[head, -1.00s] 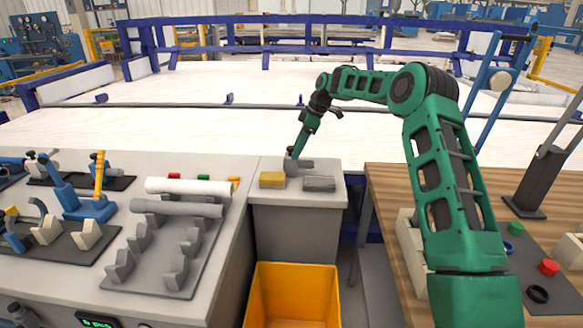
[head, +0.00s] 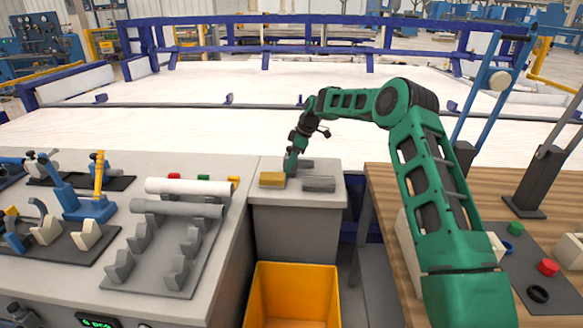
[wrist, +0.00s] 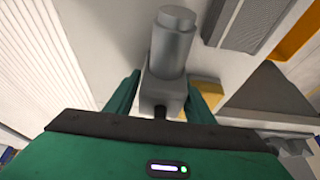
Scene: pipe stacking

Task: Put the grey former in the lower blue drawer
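The grey former (wrist: 172,50), a squared grey base with a round stepped cylinder, lies between my fingers in the wrist view. In the head view its grey end (head: 305,163) shows on the small grey counter, partly hidden by my gripper (head: 290,166). My gripper's two green fingers (wrist: 162,92) stand apart, one on each side of the former's base. Whether they touch it is not clear. No blue drawer can be made out in these views.
A yellow block (head: 271,180) and a ribbed grey block (head: 319,184) lie close in front of my gripper on the small counter (head: 300,198). An orange bin (head: 292,296) stands below. White and grey pipes (head: 188,186) lie to the left.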

